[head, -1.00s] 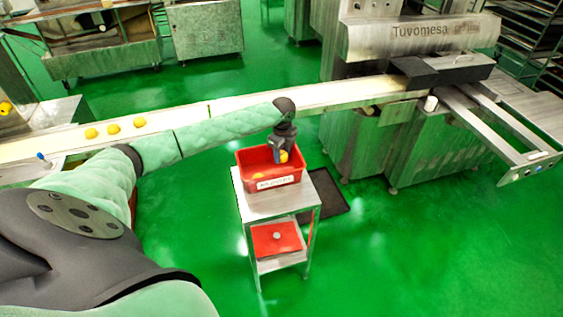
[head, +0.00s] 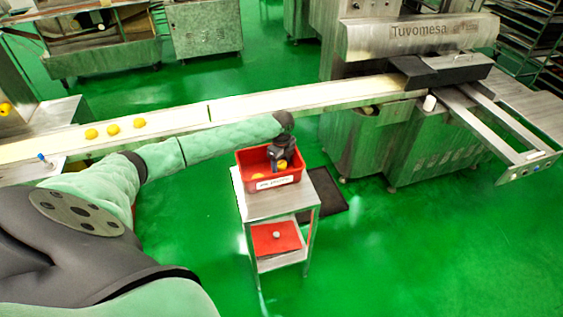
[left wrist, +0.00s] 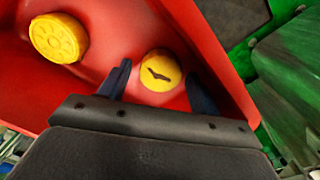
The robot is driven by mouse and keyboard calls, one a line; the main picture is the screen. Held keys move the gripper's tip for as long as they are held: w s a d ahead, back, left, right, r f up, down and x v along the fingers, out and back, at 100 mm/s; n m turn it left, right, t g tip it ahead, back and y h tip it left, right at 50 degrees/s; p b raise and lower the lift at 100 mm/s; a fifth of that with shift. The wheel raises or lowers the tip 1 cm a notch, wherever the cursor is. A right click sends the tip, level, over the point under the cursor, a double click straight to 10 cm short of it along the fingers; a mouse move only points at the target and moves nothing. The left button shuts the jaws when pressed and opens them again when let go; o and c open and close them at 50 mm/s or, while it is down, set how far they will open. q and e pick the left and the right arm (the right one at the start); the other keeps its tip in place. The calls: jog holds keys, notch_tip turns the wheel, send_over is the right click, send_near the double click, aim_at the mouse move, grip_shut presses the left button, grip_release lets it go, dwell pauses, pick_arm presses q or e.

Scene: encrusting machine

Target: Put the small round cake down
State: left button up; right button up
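The small round cake (left wrist: 160,70), yellow with a dark mark on top, lies in the red bin, and it also shows in the head view (head: 283,166). My left gripper (left wrist: 157,76) is inside the bin in the head view (head: 278,163). Its two dark fingers stand on either side of the cake, with a narrow gap at each side, so it looks open. A second yellow cake (left wrist: 58,38) with a patterned top lies in the bin, to the left in the left wrist view. My right gripper is not in view.
The red bin (head: 270,184) with a white label stands on a steel cart (head: 262,206). Behind it runs a conveyor belt (head: 250,105) with several yellow cakes (head: 112,130) at its left. A machine stands at the right.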

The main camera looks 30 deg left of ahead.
aim_at(282, 163)
pick_arm(q)
jog(key=shift+r, duration=0.1)
jog(key=shift+r, duration=0.25)
notch_tip(282, 163, up, 12)
jog(key=b, duration=0.2)
jog(key=shift+f, duration=0.2)
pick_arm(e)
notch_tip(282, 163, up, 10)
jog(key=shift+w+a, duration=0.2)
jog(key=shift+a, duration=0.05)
